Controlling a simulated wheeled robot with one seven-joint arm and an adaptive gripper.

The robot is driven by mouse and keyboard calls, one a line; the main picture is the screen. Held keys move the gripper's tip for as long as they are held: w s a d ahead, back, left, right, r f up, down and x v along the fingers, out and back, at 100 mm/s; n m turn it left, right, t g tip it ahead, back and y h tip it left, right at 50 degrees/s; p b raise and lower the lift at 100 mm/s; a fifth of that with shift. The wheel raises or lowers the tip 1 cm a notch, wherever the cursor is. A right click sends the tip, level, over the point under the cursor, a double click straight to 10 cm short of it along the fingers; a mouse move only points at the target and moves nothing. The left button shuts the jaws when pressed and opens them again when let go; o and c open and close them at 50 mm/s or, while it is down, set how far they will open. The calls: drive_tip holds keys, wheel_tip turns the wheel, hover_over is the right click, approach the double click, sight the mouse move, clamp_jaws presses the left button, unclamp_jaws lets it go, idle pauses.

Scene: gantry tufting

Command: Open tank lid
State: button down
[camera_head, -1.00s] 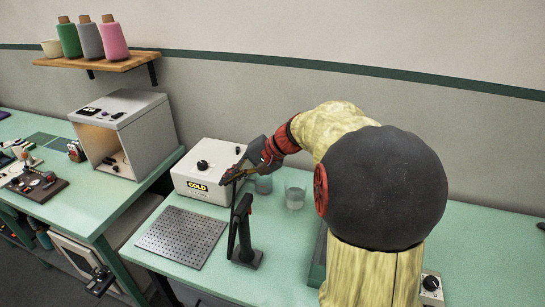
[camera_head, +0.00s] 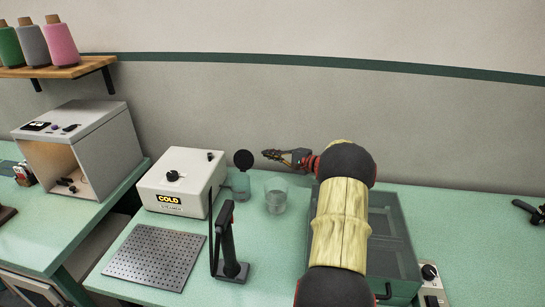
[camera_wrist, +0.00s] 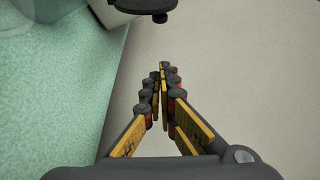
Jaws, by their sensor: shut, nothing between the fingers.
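The steamer (camera_head: 182,180) is a white box with a black knob on top and a "COLD" display on its front. A small clear tank (camera_head: 241,187) stands at its right side. A round black lid (camera_head: 243,160) stands upright above the tank, tilted up off its opening. Part of a dark round piece, likely the lid, shows at the top of the wrist view (camera_wrist: 150,4). My gripper (camera_head: 268,154) is just right of the lid, apart from it, pointing left. In the wrist view its fingers (camera_wrist: 163,70) are together with nothing between them.
A clear glass beaker (camera_head: 276,195) stands right of the tank. A black upright tool on a stand (camera_head: 229,245) and a perforated plate (camera_head: 155,256) are in front. A dark green clear-topped box (camera_head: 393,240) lies under my arm. The wall is close behind.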

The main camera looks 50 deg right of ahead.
drive_tip(key=shift+w+a+r+p, duration=0.15)
drive_tip(key=shift+w+a+p, duration=0.45)
drive_tip(key=shift+w+a, duration=0.45)
drive_tip(key=shift+w+a+r+p, duration=0.1)
drive_tip(key=shift+w+a+p, duration=0.45)
drive_tip(key=shift+w+a, duration=0.5)
drive_tip(key=shift+r, duration=0.15)
drive_tip(key=shift+s+a+r+b, duration=0.25)
drive_tip(key=shift+a+r+b, duration=0.2)
drive_tip(key=shift+r, duration=0.1)
drive_tip(key=shift+s, duration=0.15)
drive_tip(key=s+d+r, duration=0.1)
drive_tip(key=s, duration=1)
drive_tip(key=shift+s+d+r, duration=0.15)
drive_tip(key=shift+s+r, duration=0.05)
drive_tip(key=shift+s, duration=0.1)
